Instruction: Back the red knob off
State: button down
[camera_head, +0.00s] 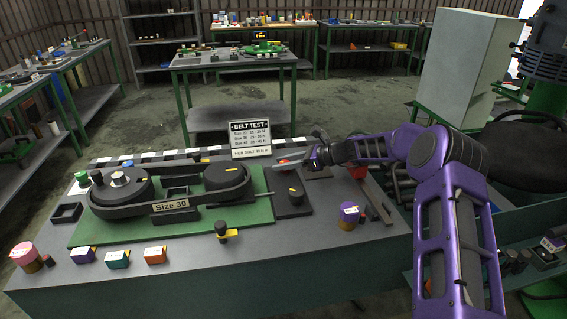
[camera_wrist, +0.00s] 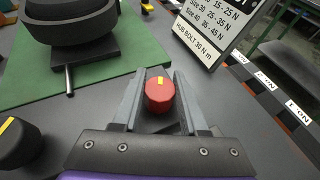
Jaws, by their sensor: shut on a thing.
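The red knob (camera_wrist: 159,97), faceted with a yellow mark on top, sits between the two grey fingers of my gripper (camera_wrist: 161,78) in the wrist view. The fingers are shut on its sides. In the head view my gripper (camera_head: 291,160) reaches in from the right, at the right end of the belt unit. A bit of the red knob (camera_head: 278,169) shows below the fingers there. The knob's underside and mounting are hidden.
A black knob (camera_wrist: 15,140) with a yellow mark stands left of my gripper. The belt unit's black pulley (camera_wrist: 72,22) and green plate (camera_wrist: 25,75) lie beyond. The BELT TEST sign (camera_head: 250,140) stands close behind my gripper. A purple-topped jar (camera_head: 349,213) stands nearer the front edge.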

jog(key=shift+r+n+g, duration=0.1)
jog(key=shift+n+g, duration=1.3)
jog(key=shift+g, duration=0.2)
jog(key=shift+a+n+g+b, duration=0.1)
jog(key=shift+n+g+b, duration=0.4)
jog(key=shift+g+b, duration=0.1)
jog(key=shift+r+n+g, duration=0.1)
jog(key=shift+n+g, duration=0.2)
jog(key=shift+c, duration=2.2)
grip_release()
jog(key=shift+s, duration=0.1)
